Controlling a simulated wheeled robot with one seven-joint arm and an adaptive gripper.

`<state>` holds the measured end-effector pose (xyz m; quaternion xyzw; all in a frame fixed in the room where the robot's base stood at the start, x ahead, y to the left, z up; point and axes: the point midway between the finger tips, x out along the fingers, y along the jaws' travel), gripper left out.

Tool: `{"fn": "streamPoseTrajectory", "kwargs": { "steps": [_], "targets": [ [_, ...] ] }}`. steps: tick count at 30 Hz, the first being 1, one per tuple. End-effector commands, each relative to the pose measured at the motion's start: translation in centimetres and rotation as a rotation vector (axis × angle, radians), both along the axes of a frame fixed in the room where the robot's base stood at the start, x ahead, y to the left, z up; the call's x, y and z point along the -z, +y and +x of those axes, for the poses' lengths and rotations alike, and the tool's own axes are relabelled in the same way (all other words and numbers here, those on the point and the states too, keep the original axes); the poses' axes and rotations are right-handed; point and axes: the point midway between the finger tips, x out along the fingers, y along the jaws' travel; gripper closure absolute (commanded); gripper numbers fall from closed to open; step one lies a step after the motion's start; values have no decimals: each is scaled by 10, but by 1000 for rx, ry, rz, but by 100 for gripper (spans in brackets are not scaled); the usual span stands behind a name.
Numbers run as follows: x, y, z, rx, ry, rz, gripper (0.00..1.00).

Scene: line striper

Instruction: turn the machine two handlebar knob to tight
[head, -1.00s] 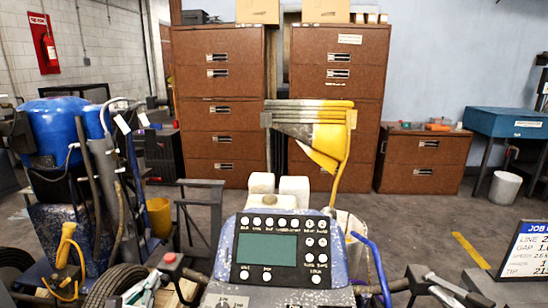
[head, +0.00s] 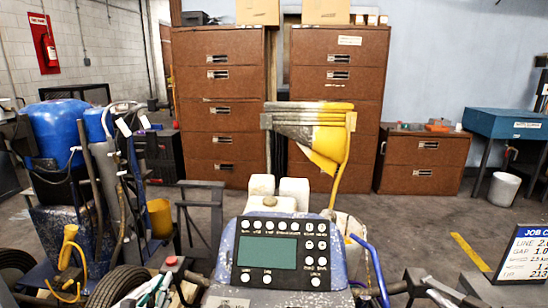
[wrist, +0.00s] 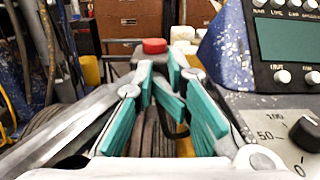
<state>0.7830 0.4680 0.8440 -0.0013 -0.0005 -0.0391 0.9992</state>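The striping machine's control console (head: 268,262) stands front centre, with a dark screen and several white knobs; it also shows at the right of the wrist view (wrist: 283,45). A red round knob (head: 171,262) sits on the left handlebar; in the wrist view the red knob (wrist: 154,46) lies just beyond my fingertips. A black dial (wrist: 305,134) with a printed scale is right of my gripper. I cannot read a tight mark.
Another machine with a blue tank (head: 56,130), hoses and tires (head: 118,284) stands close on the left. A blue bent bar (head: 374,265) and black handlebar grip (head: 415,282) are at right. Brown cabinets (head: 220,100) line the back. A job board (head: 524,254) stands at far right.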

Motion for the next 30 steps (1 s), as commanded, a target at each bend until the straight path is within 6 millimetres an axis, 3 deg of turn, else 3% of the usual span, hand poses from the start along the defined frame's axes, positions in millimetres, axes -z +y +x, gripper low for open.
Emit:
{"fn": "streamPoseTrajectory", "kwargs": {
  "steps": [3,30],
  "targets": [
    [0,-10,5,13,-3,-3,100],
    [-5,-12,0,5,1,0,100]
  ]
}}
